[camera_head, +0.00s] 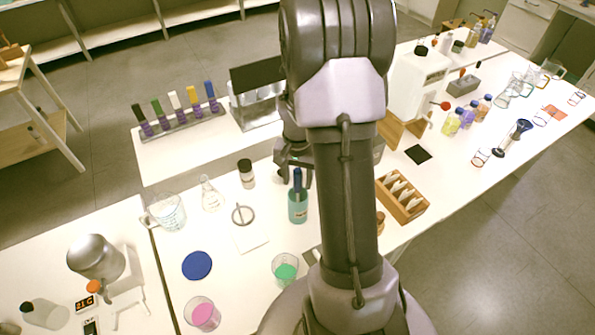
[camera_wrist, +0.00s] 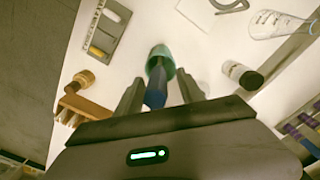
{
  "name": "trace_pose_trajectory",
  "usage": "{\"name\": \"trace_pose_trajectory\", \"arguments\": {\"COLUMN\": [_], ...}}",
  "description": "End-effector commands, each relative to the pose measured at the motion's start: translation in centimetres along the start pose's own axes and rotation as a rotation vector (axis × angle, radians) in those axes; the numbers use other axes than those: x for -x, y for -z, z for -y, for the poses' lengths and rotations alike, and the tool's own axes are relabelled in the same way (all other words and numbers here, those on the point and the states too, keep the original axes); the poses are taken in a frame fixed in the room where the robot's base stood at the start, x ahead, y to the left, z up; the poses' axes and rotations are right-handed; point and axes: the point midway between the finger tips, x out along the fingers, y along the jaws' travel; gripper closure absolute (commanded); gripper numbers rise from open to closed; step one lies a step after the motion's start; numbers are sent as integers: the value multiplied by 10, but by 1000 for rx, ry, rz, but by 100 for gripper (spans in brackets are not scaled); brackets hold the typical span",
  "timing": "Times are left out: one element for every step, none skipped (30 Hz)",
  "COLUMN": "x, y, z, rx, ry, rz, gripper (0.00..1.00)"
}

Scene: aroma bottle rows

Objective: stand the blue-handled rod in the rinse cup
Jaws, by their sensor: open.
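A rod with a blue handle (camera_head: 297,181) stands upright in a teal labelled cup (camera_head: 298,208), its handle rising above the rim. The label is too small to read. In the wrist view the blue handle (camera_wrist: 156,88) points toward me, with the teal cup (camera_wrist: 161,58) beyond it. My gripper (camera_head: 294,172) is above the cup. In the wrist view my gripper (camera_wrist: 160,92) is open, one finger on each side of the handle, with gaps visible on both sides. The rod's lower part is hidden in the cup.
A dark-capped bottle (camera_head: 246,174), a ring stand (camera_head: 242,215) and a flask (camera_head: 210,195) stand left of the cup. A green-liquid beaker (camera_head: 285,270) is in front. A wooden rack (camera_head: 402,200) is at right. A rack with several coloured tops (camera_head: 180,122) stands behind.

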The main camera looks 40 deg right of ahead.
Motion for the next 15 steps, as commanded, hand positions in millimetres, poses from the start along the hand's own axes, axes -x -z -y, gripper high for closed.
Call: {"name": "trace_pose_trajectory", "arguments": {"x": [7,12,21,29,38,50,59,68,80,89,98,110,119,127,137], "y": [1,1,1,1,1,1,2,1,1,1,1,1,1,1,1], "z": [0,0,0,0,0,1,1,1,0,0,0,0,0,0,0], "rx": [0,1,0,1,0,0,0,0,0,0,0,0,0,0,0], "ry": [1,2,1,2,2,2,3,2,2,2,2,2,2,2,2], "rz": [-3,-4,-4,-5,-5,-6,-6,-5,-6,-6,-6,-5,-5,-6,-5], "gripper": [54,54,54,54,54,54,54,54,54,54,54,54,54,54,54]}}
